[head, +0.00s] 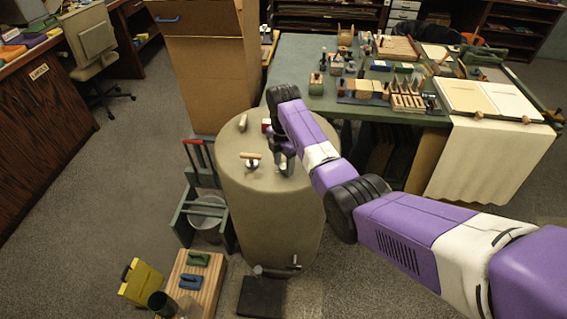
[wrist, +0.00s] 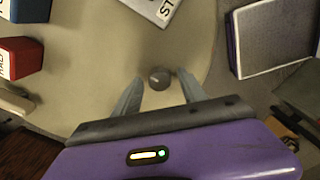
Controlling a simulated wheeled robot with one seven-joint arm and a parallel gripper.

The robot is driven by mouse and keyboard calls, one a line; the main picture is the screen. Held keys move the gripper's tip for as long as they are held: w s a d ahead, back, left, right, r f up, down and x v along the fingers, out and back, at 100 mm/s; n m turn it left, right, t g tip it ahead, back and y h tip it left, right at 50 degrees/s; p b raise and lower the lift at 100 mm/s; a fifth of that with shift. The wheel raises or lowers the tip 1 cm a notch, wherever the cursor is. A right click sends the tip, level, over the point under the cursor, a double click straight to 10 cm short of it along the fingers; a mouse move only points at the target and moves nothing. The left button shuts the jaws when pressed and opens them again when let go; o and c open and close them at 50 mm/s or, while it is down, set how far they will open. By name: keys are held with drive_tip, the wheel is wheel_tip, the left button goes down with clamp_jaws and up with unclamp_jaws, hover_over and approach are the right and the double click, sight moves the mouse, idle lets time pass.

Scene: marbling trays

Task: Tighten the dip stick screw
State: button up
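A small round dark knob (wrist: 159,79), which looks like the dip stick screw, sits on the beige round top of a drum (head: 235,178). In the wrist view it lies between the tips of my gripper (wrist: 161,77). The two fingers are spread, one on each side of it, with a gap visible on both sides. I cannot tell how far above the top the tips are. In the head view my gripper (head: 284,161) points down over the right part of the drum top, and the arm hides the knob there.
A wooden-handled item (head: 251,156) and a small pale cylinder (head: 243,122) are on the drum top. A cluttered green table (head: 300,60) stands behind.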

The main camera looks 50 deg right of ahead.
clamp_jaws()
